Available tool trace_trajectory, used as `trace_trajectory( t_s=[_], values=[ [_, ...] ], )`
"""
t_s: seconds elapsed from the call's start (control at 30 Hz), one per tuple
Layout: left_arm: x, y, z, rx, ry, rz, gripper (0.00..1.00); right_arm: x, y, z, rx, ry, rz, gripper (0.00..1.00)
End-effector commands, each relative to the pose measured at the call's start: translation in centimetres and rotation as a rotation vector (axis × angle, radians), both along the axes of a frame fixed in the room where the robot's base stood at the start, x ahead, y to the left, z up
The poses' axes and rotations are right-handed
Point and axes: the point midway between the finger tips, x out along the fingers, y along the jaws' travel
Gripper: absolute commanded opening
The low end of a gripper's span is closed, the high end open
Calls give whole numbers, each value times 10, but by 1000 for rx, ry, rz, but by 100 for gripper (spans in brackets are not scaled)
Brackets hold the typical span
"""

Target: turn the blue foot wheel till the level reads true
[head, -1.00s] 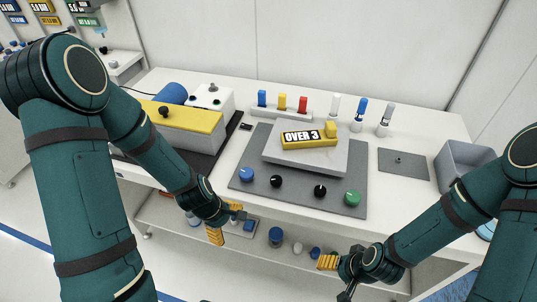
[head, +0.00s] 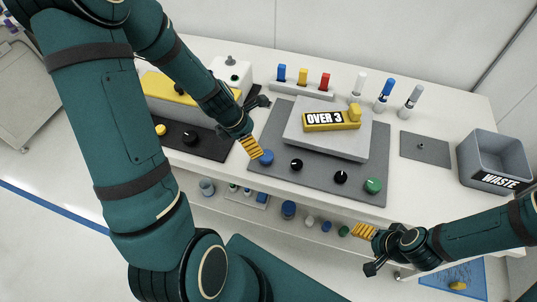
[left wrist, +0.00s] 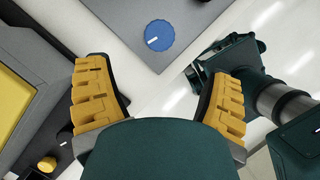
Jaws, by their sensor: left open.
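The blue foot wheel (head: 266,157) sits at the left front corner of the grey plate (head: 284,171). In the left wrist view the blue wheel (left wrist: 159,35) lies beyond my open fingers, its white mark pointing to the lower left. My left gripper (head: 250,151) is close beside the wheel in the head view; contact cannot be told there. In the left wrist view my left gripper (left wrist: 158,105) is open and empty. The yellow level (head: 331,119) lies on the grey block and reads "OVER 3". My right gripper (head: 364,231) is in front of the table; its jaw opening is unclear.
Coloured pegs (head: 303,77) stand behind. A grey WASTE bin (head: 497,162) is at the right. A yellow-topped box (head: 166,90) stands left. A shelf below holds several small items.

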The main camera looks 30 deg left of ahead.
Motion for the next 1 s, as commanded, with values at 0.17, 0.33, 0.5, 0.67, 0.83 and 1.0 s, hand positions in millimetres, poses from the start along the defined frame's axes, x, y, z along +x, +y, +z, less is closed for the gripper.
trace_trajectory(
  t_s=[0.17, 0.33, 0.5, 0.67, 0.83, 1.0],
  values=[
    [9, -9, -39, -3, 5, -1, 81, 0, 1, -19, -3, 2, 0, 70],
    [19, -17, -68, -1, 4, -2, 81, 0, 1, -29, -5, 2, 0, 70],
    [27, -24, -90, -1, 2, -2, 81, 1, 1, -34, -7, 2, -1, 70],
    [32, -27, -103, 0, 1, -3, 81, 1, 2, -37, -7, 1, -1, 70],
    [33, -28, -106, 1, 1, -3, 81, 1, 2, -37, -7, 1, 0, 70],
    [33, -28, -106, 0, 0, -3, 81, 1, 2, -37, -7, 1, 0, 70]
  ],
)
